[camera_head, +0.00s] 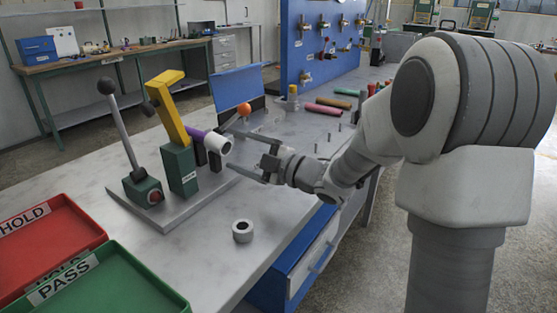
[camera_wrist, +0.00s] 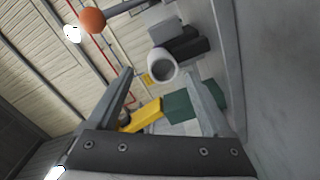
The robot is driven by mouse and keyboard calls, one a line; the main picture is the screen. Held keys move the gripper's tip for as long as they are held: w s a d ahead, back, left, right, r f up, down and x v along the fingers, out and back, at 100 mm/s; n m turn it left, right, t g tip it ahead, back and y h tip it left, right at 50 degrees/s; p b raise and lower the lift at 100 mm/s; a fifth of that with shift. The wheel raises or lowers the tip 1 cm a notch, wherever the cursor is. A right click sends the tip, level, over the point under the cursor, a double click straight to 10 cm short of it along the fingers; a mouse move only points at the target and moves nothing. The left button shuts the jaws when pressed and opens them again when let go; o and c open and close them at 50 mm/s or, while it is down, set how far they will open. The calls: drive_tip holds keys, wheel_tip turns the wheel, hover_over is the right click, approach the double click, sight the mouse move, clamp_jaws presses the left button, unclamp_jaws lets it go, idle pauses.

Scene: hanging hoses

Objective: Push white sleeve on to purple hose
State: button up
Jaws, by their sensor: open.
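The white sleeve (camera_head: 217,144) sits at the near end of the short purple hose (camera_head: 197,136) on the bench fixture. The head view does not show how far it covers the hose. In the wrist view the sleeve's open round end (camera_wrist: 152,64) faces me, between and beyond my fingertips, and the hose is hidden. My gripper (camera_head: 246,153) is open and empty, to the right of the sleeve, its fingers pointing at it with a gap between. Its two fingers (camera_wrist: 158,80) also show in the wrist view, spread apart.
The fixture has a green block (camera_head: 180,169) with a yellow lever (camera_head: 170,113), a black-knobbed lever (camera_head: 124,130) and an orange ball knob (camera_head: 244,109). A loose white ring (camera_head: 242,239) lies on the bench. Red (camera_head: 81,223) and green (camera_head: 148,286) trays are front left.

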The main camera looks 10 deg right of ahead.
drive_tip(key=p+v, duration=0.2)
drive_tip(key=v, duration=1.1)
drive_tip(key=w+d+r+m+t+h, duration=0.25)
drive_tip(key=d+m+h, duration=0.3)
drive_tip(key=h, duration=0.35)
drive_tip(key=s+d+r+m+g+h, duration=0.2)
drive_tip(key=s+d+m+g+h, duration=0.1)
drive_tip(key=s+m+h, duration=0.3)
drive_tip(key=s+a+f+m+g+y, duration=0.1)
drive_tip(key=s+a+f+m+g, duration=0.25)
drive_tip(key=s, duration=0.65)
drive_tip(key=s+a+f+m+g+y, duration=0.1)
drive_tip(key=s+a+m+g, duration=0.2)
drive_tip(key=s+a+m, duration=0.5)
drive_tip(key=d+r+n+p, duration=0.1)
drive_tip(key=d+r+p, duration=0.1)
drive_tip(key=r+p, duration=1)
drive_tip(key=s+d+r+p, duration=0.1)
drive_tip(key=d+r+p, duration=0.1)
drive_tip(key=r+p, duration=1)
drive_tip(key=shift+r+n+p, duration=0.4)
drive_tip(key=shift+p, duration=0.15)
